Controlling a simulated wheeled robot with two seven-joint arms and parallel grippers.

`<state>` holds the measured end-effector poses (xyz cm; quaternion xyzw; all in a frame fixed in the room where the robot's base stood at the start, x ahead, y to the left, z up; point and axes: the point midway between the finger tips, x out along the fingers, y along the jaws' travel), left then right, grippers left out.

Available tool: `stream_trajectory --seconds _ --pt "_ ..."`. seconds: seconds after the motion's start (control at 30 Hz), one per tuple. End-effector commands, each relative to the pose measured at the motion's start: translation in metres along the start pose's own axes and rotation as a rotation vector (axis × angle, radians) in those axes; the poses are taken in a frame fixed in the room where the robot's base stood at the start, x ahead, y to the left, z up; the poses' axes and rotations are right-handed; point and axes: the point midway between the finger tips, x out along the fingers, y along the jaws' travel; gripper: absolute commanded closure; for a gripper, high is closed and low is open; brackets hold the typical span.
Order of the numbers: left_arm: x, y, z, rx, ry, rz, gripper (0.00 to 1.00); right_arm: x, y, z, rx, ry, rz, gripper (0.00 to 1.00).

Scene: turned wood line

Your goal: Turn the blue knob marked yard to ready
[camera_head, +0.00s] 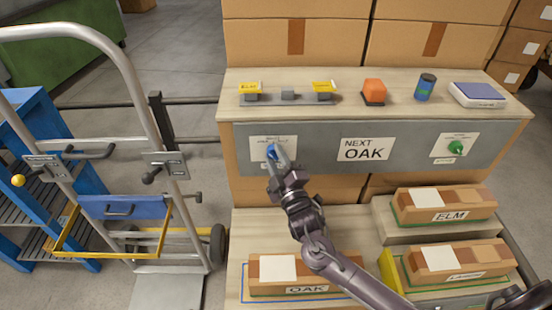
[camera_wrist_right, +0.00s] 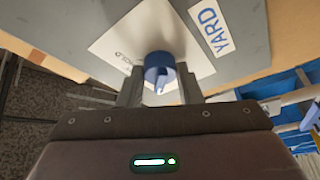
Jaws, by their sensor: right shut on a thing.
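The blue knob (camera_head: 272,151) sits on a white card on the left of the grey front panel (camera_head: 312,158). My right gripper (camera_head: 280,160) reaches up to it and is shut on it. In the right wrist view the blue knob (camera_wrist_right: 159,70) is between the two fingers of my right gripper (camera_wrist_right: 158,92), with a white pointer mark on its face. A label reading YARD (camera_wrist_right: 212,30) is beside the white card there. The card's lettering is mostly hidden, so the setting the pointer is at cannot be told. My left gripper is not in view.
A green knob (camera_head: 455,147) is on the panel's right, past a NEXT OAK sign (camera_head: 365,149). Boxes labelled OAK (camera_head: 305,289) and ELM (camera_head: 445,215) lie below. A hand truck (camera_head: 150,100) stands left.

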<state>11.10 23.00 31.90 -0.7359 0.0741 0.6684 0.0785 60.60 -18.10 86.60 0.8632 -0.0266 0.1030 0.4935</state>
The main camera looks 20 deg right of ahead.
Motion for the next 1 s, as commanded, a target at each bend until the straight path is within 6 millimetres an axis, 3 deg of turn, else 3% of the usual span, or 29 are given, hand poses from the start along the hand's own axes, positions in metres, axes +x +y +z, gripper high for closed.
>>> stream_trajectory --seconds 0.33,0.67,0.8,1.0 --pt "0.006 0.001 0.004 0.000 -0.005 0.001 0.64 -0.001 -0.002 0.001 0.048 -0.001 0.019 0.91" --pt "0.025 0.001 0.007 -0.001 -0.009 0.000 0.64 -0.001 -0.006 0.001 0.259 -0.002 0.106 0.91" --pt "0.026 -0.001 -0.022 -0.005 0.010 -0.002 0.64 -0.001 -0.007 0.001 0.372 -0.001 0.153 0.91" --pt "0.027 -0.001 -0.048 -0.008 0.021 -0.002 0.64 0.000 -0.007 0.000 0.518 -0.001 0.213 0.91"
